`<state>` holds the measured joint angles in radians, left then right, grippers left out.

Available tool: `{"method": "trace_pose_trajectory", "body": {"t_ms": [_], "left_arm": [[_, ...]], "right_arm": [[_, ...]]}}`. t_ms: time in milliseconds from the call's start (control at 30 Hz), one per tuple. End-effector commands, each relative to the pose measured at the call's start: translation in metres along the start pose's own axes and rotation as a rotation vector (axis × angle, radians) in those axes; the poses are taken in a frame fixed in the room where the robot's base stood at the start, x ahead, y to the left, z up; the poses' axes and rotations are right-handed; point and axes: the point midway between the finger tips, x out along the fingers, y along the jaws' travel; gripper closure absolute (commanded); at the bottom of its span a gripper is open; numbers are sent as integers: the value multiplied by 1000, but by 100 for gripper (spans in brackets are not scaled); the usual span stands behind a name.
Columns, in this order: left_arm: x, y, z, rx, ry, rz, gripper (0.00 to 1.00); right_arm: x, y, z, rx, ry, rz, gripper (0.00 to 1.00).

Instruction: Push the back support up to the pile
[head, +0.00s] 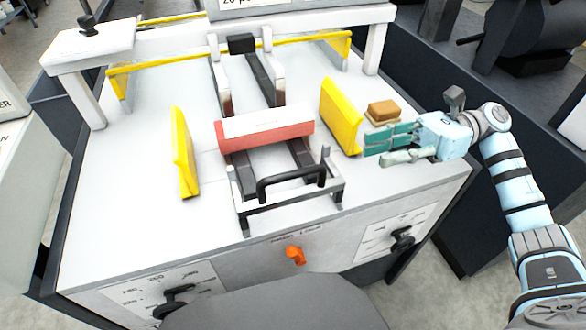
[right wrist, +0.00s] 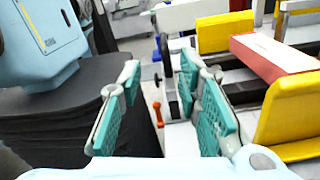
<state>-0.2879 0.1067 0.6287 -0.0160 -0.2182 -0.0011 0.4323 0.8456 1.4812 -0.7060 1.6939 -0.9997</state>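The pile (head: 266,139) is a low block, red at the front with a white top, lying across two dark rails between yellow guides. The back support (head: 290,206) appears to be the grey metal frame with a black handle (head: 290,182) on the near side of the pile, with a gap between them. My right gripper (head: 391,146) is open and empty, right of the frame and beside the right yellow guide. In the right wrist view its teal fingers (right wrist: 160,115) stand apart, with the frame beyond them, partly hidden. My left gripper is not in view.
Yellow guides stand left (head: 184,153) and right (head: 341,116) of the pile. A brown block (head: 383,110) sits just behind my right gripper. An orange knob (head: 295,255) and black dials are on the front panel. A yellow bar (head: 170,62) crosses the back.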

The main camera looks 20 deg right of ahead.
Motion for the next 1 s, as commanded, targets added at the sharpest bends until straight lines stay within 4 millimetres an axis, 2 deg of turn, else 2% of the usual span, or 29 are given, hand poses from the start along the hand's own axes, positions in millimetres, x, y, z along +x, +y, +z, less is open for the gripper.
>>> {"method": "trace_pose_trajectory", "body": {"t_ms": [33, 100, 267, 500, 700, 833, 1000], "left_arm": [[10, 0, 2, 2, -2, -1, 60], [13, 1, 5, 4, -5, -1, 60], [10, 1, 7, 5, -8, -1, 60], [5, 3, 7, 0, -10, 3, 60], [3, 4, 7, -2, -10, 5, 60], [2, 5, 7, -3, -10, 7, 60], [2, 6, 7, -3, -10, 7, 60]], "right_arm": [[0, -2, -10, 0, 0, 1, 69], [1, -3, -13, -1, 1, 3, 69], [19, -3, -11, -1, 1, 8, 69], [82, -2, -10, -3, -3, 10, 69], [124, -2, -10, -3, -3, 7, 69], [139, -2, -10, -2, -2, 4, 69], [146, -2, -11, 0, -1, 1, 69]]}}
